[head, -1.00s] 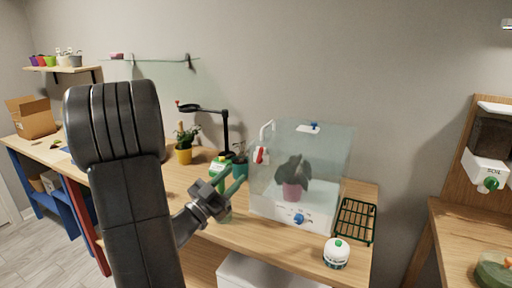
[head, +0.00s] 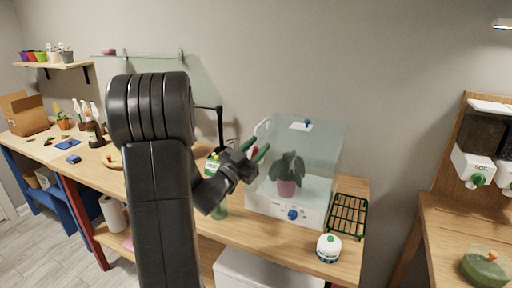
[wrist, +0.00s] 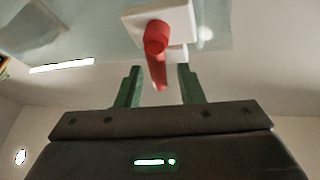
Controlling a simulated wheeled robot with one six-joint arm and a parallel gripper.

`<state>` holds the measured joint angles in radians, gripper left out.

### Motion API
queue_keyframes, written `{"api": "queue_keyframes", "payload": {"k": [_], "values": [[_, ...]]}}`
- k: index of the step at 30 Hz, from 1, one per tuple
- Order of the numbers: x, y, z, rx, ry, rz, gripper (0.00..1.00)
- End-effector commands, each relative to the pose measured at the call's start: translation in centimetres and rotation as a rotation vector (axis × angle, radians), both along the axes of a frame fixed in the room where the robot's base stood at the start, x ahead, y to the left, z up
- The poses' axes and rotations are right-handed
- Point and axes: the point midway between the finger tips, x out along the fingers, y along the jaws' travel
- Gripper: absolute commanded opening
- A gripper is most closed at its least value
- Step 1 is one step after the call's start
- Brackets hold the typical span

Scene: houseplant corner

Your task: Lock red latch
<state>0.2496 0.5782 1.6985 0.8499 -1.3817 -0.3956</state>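The red latch (wrist: 156,50) sits on a white mount on the terrarium's wall in the wrist view. Its handle hangs down between my two green fingertips. My gripper (wrist: 158,88) is open, with a gap on either side of the handle; I cannot tell whether it touches. In the head view my gripper (head: 257,151) is at the left side of the clear terrarium (head: 317,155), and only a bit of red shows behind the fingers. Most of the latch is hidden there.
A potted plant (head: 287,187) stands inside the terrarium. A green wire rack (head: 348,215) and a white round device (head: 329,248) are to its right and front. A green-capped bottle (head: 219,208) stands close below my wrist. More pots and bottles are along the bench at left.

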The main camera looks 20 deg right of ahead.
Motion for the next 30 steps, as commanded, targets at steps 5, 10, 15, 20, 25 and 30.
{"api": "queue_keyframes", "payload": {"k": [5, 10, 15, 20, 25, 30], "values": [[-0.01, 0.03, -0.03, 0.0, 0.0, 0.0, 0.23], [-0.01, 0.04, -0.04, 0.0, 0.0, 0.0, 0.0], [0.09, 0.15, -0.27, -0.02, 0.025, 0.001, 0.0], [0.56, 0.56, -0.38, -0.104, 0.122, 0.001, 0.0], [0.9, 0.86, -0.11, -0.167, 0.197, -0.001, 0.0], [0.96, 0.91, 0.07, -0.175, 0.208, 0.0, 0.0]]}}
